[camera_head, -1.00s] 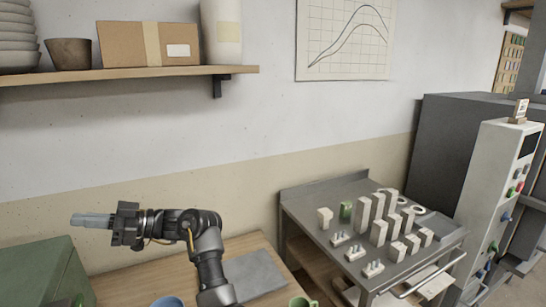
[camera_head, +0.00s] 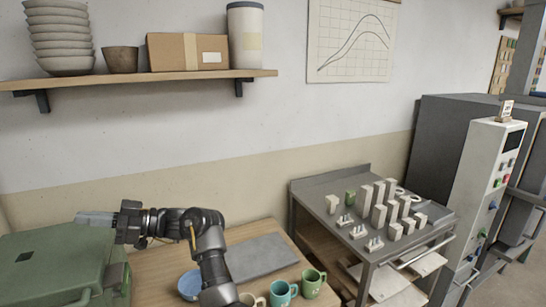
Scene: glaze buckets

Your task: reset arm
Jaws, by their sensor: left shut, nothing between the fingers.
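My left arm rises from the bottom of the head view and bends to the left. My left gripper (camera_head: 95,218) points left, shut and empty, in front of or above the green box (camera_head: 55,262) at the lower left. It is apart from the mugs. My right gripper is not in the picture.
A wooden table (camera_head: 160,268) holds a grey slab (camera_head: 262,256), a blue bowl (camera_head: 190,284), a teal mug (camera_head: 281,293), a green mug (camera_head: 312,283) and a cream mug (camera_head: 250,299). A metal cart (camera_head: 335,183) with several pale blocks stands right. A shelf (camera_head: 150,79) hangs above.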

